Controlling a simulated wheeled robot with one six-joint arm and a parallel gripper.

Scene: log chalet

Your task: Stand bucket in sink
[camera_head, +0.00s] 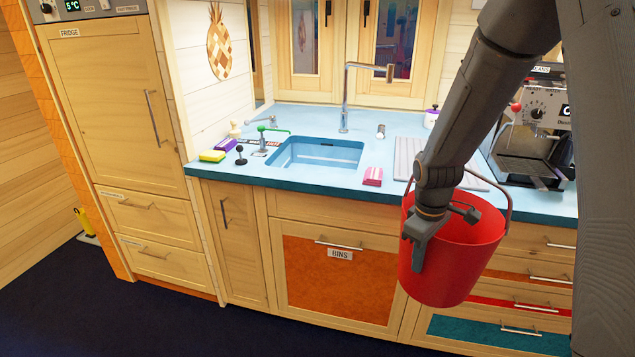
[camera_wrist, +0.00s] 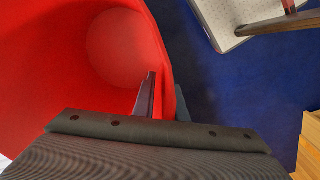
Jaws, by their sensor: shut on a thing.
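The red bucket (camera_head: 468,258) hangs upright from my gripper (camera_head: 420,255), in front of the counter and right of the bins cabinet. My gripper is shut on the bucket's wall at its near left side. In the wrist view the bucket (camera_wrist: 60,60) fills the left side, its inside looks empty, and a finger of my gripper (camera_wrist: 155,95) shows at its rim. The bucket's handle is raised above the rim on the right. The blue sink (camera_head: 318,155) is set in the blue counter, left of and behind the bucket, and looks empty.
A tall tap (camera_head: 346,98) stands behind the sink. A pink sponge stack (camera_head: 373,176) lies right of the sink, near a ribbed drainer (camera_head: 408,158). A yellow sponge (camera_head: 212,156) and brushes stand left. A coffee machine (camera_head: 535,140) stands right. Floor (camera_head: 300,335) ahead is clear.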

